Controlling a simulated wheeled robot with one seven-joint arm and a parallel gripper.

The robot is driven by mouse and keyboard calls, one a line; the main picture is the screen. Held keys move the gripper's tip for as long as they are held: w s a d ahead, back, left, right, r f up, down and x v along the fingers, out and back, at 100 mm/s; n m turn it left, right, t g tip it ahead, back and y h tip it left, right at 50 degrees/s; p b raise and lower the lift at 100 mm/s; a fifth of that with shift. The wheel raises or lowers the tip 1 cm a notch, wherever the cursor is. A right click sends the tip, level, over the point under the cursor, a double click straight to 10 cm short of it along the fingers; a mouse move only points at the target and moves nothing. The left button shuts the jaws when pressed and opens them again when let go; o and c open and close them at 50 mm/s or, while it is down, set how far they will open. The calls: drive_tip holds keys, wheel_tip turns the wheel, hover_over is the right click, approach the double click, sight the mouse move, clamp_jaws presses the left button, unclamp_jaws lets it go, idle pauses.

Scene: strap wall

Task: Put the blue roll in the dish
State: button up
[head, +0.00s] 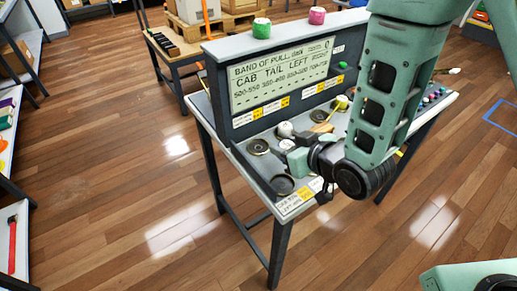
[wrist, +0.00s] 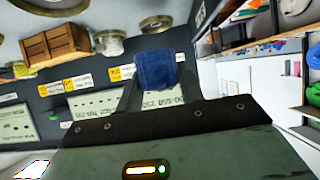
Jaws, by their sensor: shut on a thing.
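The blue roll (wrist: 156,70), a dark blue cloth-like roll, is held between the fingers of my gripper (wrist: 158,82) in the wrist view. In the head view my gripper (head: 299,161) is over the front left part of the table, and I cannot make out the roll there. A dark round dish (head: 283,185) sits at the table's near left corner, just below and left of my gripper. Another round dish (head: 258,146) lies farther back along the left edge. Which dish is meant cannot be told.
The table (head: 243,160) has a raised back panel with a printed sign (head: 282,75). A white ball-like thing (head: 285,129) and other small items crowd the tabletop near my arm.

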drive_tip(key=shift+f+b, duration=0.25)
drive_tip(key=shift+b, duration=0.2)
drive_tip(key=w+a+p, duration=0.1)
drive_tip(key=w+a, duration=0.1)
drive_tip(key=w, duration=0.1)
drive_tip(key=w+a+f+p, duration=0.1)
drive_tip(key=w+a+p, duration=0.1)
drive_tip(key=w, duration=0.1)
drive_tip(key=w+a+f+p, duration=0.1)
drive_tip(key=w+a+p, duration=0.1)
drive_tip(key=w, duration=0.1)
drive_tip(key=shift+w+a+f, duration=0.1)
drive_tip(key=shift+w+a, duration=0.05)
drive_tip(key=shift+w, duration=0.05)
drive_tip(key=shift+f+p, duration=0.45)
drive_tip(key=shift+f, duration=1)
drive_tip(key=shift+w+a+f+p, duration=0.15)
drive_tip(key=shift+f+p, duration=0.25)
drive_tip(key=shift+f, duration=0.25)
drive_tip(key=shift+f, duration=0.1)
